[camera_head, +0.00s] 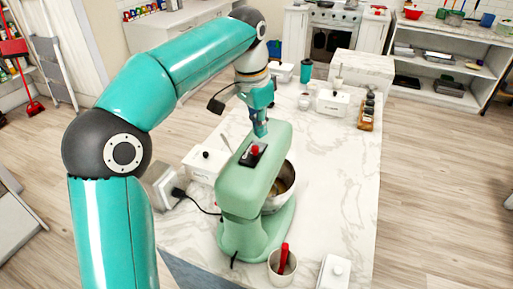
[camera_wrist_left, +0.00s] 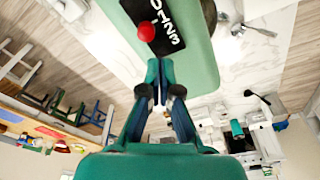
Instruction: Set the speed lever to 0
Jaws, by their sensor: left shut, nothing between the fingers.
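The pale green stand mixer (camera_head: 240,190) stands on the marble counter, its bowl (camera_head: 283,187) under the head. The speed lever's red knob (camera_head: 255,150) sits on a black plate on top of the head. In the left wrist view the red knob (camera_wrist_left: 146,32) stands beside the white digits of the black plate (camera_wrist_left: 168,28), toward the 2 and 3 end; its exact setting is unclear. My left gripper (camera_head: 261,133) is shut and empty, just beyond the knob, apart from it. Its closed fingertips (camera_wrist_left: 160,67) show below the plate in the wrist view. My right gripper is out of view.
A white box (camera_head: 203,163) and a black cord lie left of the mixer. A cup with a red handle (camera_head: 283,263) and a white canister (camera_head: 333,272) stand in front. Jars and boxes stand at the back. The counter (camera_head: 345,200) right of the mixer is clear.

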